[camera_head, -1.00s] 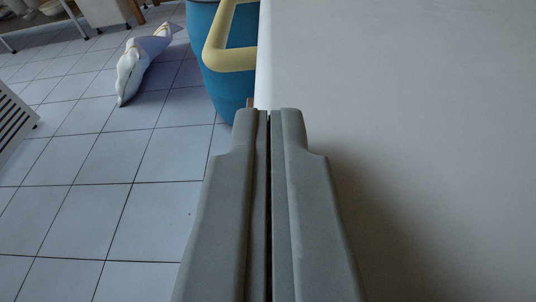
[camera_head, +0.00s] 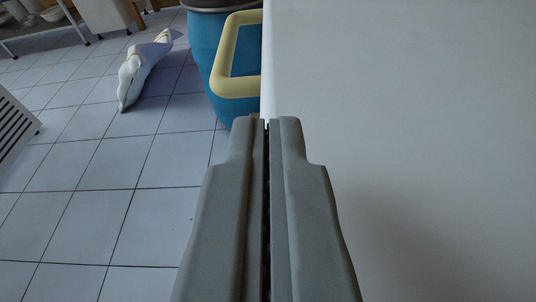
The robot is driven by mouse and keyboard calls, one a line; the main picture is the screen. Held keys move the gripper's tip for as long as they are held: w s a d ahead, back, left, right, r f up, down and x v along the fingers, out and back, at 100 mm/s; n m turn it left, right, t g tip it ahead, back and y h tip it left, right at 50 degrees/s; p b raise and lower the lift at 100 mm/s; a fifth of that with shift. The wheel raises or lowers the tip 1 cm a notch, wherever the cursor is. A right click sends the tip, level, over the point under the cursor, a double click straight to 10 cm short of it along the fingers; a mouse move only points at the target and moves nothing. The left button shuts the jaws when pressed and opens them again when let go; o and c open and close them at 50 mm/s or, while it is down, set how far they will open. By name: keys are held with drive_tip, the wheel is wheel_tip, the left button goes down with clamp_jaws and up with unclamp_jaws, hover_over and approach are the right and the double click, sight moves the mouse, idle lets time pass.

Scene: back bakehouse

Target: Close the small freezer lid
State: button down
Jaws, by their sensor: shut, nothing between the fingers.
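A large plain white panel (camera_head: 420,120) fills the right half of the view; it looks like the freezer lid, but its outline is mostly outside the picture. A pale yellow loop handle (camera_head: 222,60) stands out to the left from the panel's left edge. My gripper (camera_head: 267,121) is shut and empty, its fingertips at the lower end of that visible edge, below the handle in the picture. A soft shadow lies on the panel to the right of the fingers. I cannot tell whether the fingers touch the panel. The freezer's body and hinge cannot be made out.
A blue barrel (camera_head: 205,62) with a dark rim stands behind the handle. A white sack (camera_head: 136,76) lies on the tiled floor (camera_head: 95,225) at the upper left. A slatted white object (camera_head: 14,125) is at the left edge. The floor at lower left is clear.

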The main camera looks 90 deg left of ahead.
drive_tip(key=s+d+r+m+t+h, duration=0.2)
drive_tip(key=s+d+r+m+h, duration=0.15)
drive_tip(key=d, duration=0.35)
drive_tip(key=s+d+r+m+t+h, duration=0.2)
drive_tip(key=s+d+m+h, duration=0.15)
drive_tip(key=d, duration=0.25)
drive_tip(key=s+d+r+m+t+h, duration=0.2)
drive_tip(key=s+d+r+h, duration=0.15)
drive_tip(key=d, duration=0.35)
drive_tip(key=s+d+r+m+t+h, duration=0.2)
drive_tip(key=s+d+r+m+t, duration=0.1)
drive_tip(key=r, duration=0.4)
drive_tip(key=s+d+r+m+t+h, duration=0.2)
drive_tip(key=s+d+r+m+t, duration=0.1)
drive_tip(key=s+r+t, duration=0.2)
wheel_tip(320, 180, up, 3)
drive_tip(key=shift+s+d+r+t, duration=0.1)
drive_tip(key=shift+s+d+t, duration=0.3)
drive_tip(key=shift+s, duration=0.7)
drive_tip(key=shift+a+h, duration=0.1)
drive_tip(key=shift+h, duration=0.15)
